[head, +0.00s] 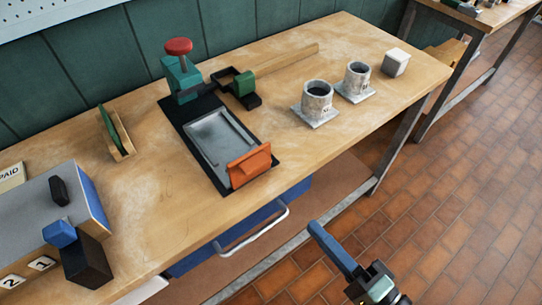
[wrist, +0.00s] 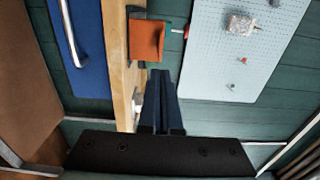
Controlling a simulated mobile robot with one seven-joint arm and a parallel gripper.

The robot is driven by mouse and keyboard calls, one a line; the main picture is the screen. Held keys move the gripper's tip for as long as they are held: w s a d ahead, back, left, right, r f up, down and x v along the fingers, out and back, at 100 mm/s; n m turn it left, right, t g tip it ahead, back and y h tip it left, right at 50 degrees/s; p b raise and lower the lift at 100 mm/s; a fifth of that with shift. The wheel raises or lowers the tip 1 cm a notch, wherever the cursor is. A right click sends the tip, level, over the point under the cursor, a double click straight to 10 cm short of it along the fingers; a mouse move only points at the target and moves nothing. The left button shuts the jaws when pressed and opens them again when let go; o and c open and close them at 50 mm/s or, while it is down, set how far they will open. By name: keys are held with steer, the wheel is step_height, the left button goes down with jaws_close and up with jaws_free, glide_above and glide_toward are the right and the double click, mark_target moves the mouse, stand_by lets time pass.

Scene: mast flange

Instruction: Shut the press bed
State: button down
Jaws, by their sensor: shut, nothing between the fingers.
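The press stands on the bench on a black base (head: 178,112), with a teal column and a red knob (head: 178,46) at the back. Its grey flat bed (head: 219,138) lies forward of the column, out in the open. An upright orange plate (head: 249,165) stands at the bed's front end, near the bench's front edge. The orange plate also shows in the wrist view (wrist: 146,41). My gripper (head: 313,227) is shut and empty, in front of the bench and apart from the press. Its closed dark fingers (wrist: 160,74) point toward the bench in the wrist view.
A blue drawer (head: 190,260) with a pale bar handle (head: 252,232) is under the bench. Two grey cups (head: 317,98) (head: 357,76) and a white block (head: 396,62) stand right of the press. A grey-topped box (head: 45,212) is at left. Tiled floor in front is clear.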

steer(key=p, duration=0.1)
glide_toward(250, 157)
steer(key=x, duration=0.4)
steer(key=shift+d+f, duration=0.1)
steer(key=shift+f, duration=0.15)
steer(key=b+x, duration=0.2)
steer(key=x, duration=0.6)
steer(key=shift+w, duration=0.25)
steer(key=shift+a+r, duration=0.2)
